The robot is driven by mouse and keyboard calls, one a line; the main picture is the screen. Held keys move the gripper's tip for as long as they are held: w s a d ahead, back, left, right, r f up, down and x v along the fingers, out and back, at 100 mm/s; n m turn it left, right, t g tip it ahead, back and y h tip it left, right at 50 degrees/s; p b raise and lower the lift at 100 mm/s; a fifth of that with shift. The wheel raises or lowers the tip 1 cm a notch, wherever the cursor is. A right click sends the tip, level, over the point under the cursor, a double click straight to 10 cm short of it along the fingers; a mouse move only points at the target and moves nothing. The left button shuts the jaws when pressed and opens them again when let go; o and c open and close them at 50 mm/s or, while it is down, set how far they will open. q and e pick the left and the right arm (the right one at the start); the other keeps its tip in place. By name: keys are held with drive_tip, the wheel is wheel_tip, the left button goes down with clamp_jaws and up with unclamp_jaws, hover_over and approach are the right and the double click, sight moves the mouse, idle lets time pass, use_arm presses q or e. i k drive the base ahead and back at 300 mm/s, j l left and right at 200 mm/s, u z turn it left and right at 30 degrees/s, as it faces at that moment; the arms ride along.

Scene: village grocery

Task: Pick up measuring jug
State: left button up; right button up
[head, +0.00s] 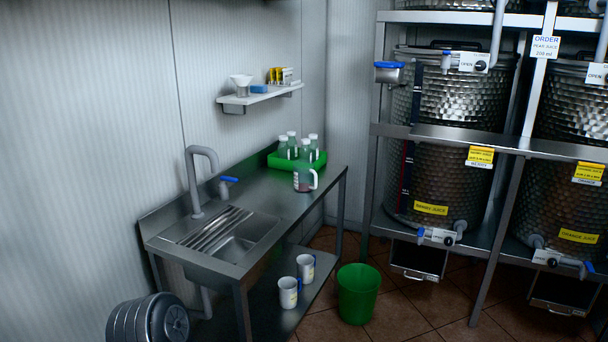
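A clear jug (303,180) with a pale handle stands upright on the steel counter (255,218), in front of a green crate of bottles. Something dark reddish shows in its lower part. It looks like the measuring jug. Two white jugs with blue handles, one nearer (288,293) and one farther (305,269), stand on the shelf under the counter; they could also be measuring jugs, and I cannot read their markings. Neither of my grippers is in view.
The green crate (285,163) holds several bottles. A sink (236,245) with a tall tap (192,180) is at the counter's left. A green bin (358,294) stands on the floor near the counter. Large steel tanks (440,150) on a rack are at right.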

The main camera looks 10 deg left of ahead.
sight(305, 175)
drive_tip(key=i+u, duration=0.35)
drive_tip(key=i+l+u, duration=0.1)
drive_tip(key=i+u, duration=0.25)
drive_tip(key=i+l+u, duration=0.2)
drive_tip(key=i+u, duration=0.15)
drive_tip(key=l+u, duration=0.2)
drive_tip(key=u, duration=0.2)
drive_tip(key=i+l+u, duration=0.1)
drive_tip(key=l+u, duration=0.15)
drive_tip(key=u, duration=0.15)
drive_tip(key=l+u, duration=0.1)
drive_tip(key=l, duration=0.4)
drive_tip(key=k+l+u, duration=0.15)
drive_tip(key=l, duration=0.3)
drive_tip(key=l+u, duration=0.1)
drive_tip(key=l, duration=0.4)
drive_tip(key=k+l+u, duration=0.1)
drive_tip(key=l, duration=0.35)
drive_tip(key=k+l+u, duration=0.1)
drive_tip(key=l, duration=0.35)
drive_tip(key=k, duration=0.1)
